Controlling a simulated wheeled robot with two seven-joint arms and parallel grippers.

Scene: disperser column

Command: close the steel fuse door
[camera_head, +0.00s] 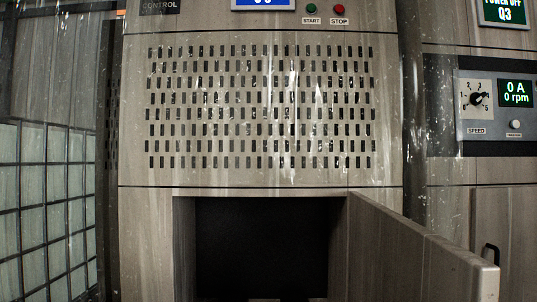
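The steel fuse door (412,255) stands wide open at the lower right of the head view. It is hinged on the right side of a dark opening (262,245) in the steel cabinet and swings out toward me. Its free edge (486,283) is near the bottom right. The lower part of the door is cut off by the frame. The inside of the opening is too dark to make out. Neither of my grippers shows in this view.
Above the opening is a slotted vent panel (262,108), with green (311,8) and red (339,9) buttons over it. A speed panel (495,105) is at the right, above another cabinet front with a black handle (490,254). A glass-block wall (45,210) is at the left.

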